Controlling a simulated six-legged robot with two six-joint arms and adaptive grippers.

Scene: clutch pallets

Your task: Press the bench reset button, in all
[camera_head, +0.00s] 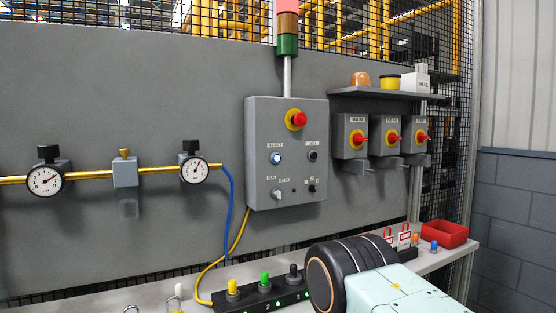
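A grey control box (258,185) is mounted on the panel in the middle of the head view. On its upper left is a small, bright bluish-white button (275,158) with a label above it that looks like RESET. A red mushroom button on a yellow ring (298,119) sits above it. Small black knobs and a silver switch are also on the box. Neither of my gripper's fingertips shows. A black cylindrical part and a pale mint body fill the lower right and hide part of the bench.
The bench (155,297) carries a black strip (262,298) with yellow, green and black knobs, and a red bin (445,234). A brass pipe (85,176) with gauges runs left. Red-handled isolators (387,136) sit under a shelf (385,94). A signal tower (288,45) rises above the box.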

